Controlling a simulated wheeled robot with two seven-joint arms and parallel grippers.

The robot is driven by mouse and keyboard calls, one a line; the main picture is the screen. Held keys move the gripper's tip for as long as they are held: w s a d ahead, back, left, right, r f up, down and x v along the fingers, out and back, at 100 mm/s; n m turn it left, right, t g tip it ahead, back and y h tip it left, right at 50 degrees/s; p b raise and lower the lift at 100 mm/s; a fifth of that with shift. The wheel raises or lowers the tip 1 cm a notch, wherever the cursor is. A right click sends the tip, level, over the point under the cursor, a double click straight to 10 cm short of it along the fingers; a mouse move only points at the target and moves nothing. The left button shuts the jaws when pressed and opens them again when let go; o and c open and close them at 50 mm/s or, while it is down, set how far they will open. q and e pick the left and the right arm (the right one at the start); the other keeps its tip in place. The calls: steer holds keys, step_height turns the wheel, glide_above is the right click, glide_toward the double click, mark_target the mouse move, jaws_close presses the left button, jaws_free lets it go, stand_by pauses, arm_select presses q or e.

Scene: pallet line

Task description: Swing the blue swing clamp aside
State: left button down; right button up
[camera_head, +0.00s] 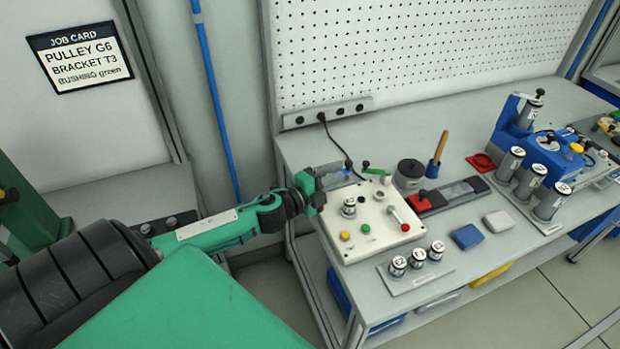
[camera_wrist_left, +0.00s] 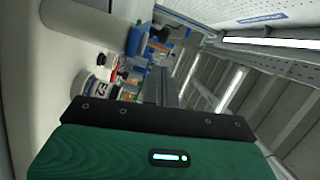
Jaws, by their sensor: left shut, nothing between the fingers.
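A white fixture box (camera_head: 385,238) stands on the left part of the bench. A labelled metal cylinder (camera_head: 349,207) stands upright on its top; it also shows in the left wrist view (camera_wrist_left: 92,84). My left gripper (camera_head: 318,194) is shut and empty at the box's back left corner. A blue bar, seemingly the swing clamp (camera_head: 345,175), shows just behind the gripper, partly hidden. A blue-grey bar also shows in the left wrist view (camera_wrist_left: 134,41). I cannot tell whether the gripper touches the clamp. My right gripper is not in view.
The box top also bears a red-tipped lever (camera_head: 397,217), a yellow button (camera_head: 345,236) and a green button (camera_head: 366,229). A plate with labelled cylinders (camera_head: 417,270) lies in front. A dark round pot (camera_head: 409,174) and a blue machine (camera_head: 515,120) stand to the right.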

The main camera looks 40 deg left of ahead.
arm_select(q)
steer(key=b+v, duration=0.2)
steer(key=v, duration=0.6)
steer(key=shift+s, duration=0.2)
